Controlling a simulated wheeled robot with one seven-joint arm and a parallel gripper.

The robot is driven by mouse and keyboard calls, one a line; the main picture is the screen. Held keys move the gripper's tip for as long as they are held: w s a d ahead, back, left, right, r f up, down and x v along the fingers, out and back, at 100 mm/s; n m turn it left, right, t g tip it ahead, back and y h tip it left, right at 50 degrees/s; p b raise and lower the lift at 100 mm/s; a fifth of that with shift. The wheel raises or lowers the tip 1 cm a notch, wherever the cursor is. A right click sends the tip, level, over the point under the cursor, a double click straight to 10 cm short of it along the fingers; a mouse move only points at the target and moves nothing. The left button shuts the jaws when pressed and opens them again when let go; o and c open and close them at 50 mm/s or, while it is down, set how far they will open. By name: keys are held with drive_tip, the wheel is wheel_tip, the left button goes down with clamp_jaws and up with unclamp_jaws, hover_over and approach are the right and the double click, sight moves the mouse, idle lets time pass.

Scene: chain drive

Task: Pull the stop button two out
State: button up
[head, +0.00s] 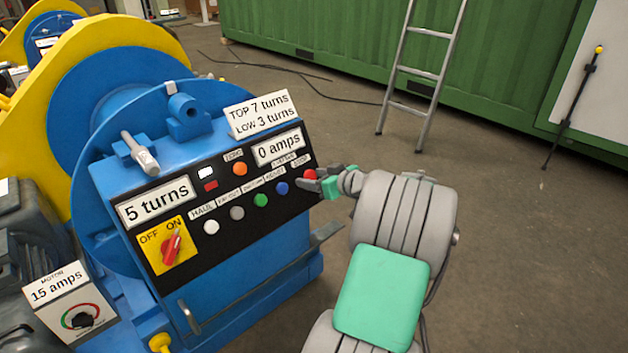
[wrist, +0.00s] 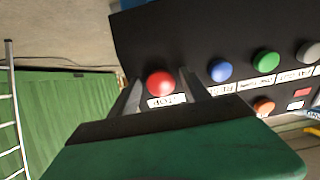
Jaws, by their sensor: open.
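The red stop button (head: 309,174) sits at the right end of the button row on the black panel (head: 264,217) of the blue machine. In the wrist view the red button (wrist: 160,84) shows between the two fingers, with its STOP label beside it. My gripper (head: 312,183) reaches the panel from the right, and its fingers are open on either side of the button. In the wrist view my gripper (wrist: 158,86) shows a gap between each finger and the button. Whether the fingertips reach past the button's head I cannot tell.
The blue button (head: 282,188) is close to one finger, with green, grey and white buttons farther left. A red switch (head: 171,246) on a yellow plate is at the panel's left. A ladder (head: 420,70) leans on a green container.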

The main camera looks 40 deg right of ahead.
drive_tip(key=shift+c, duration=0.3)
clamp_jaws()
idle(0.6)
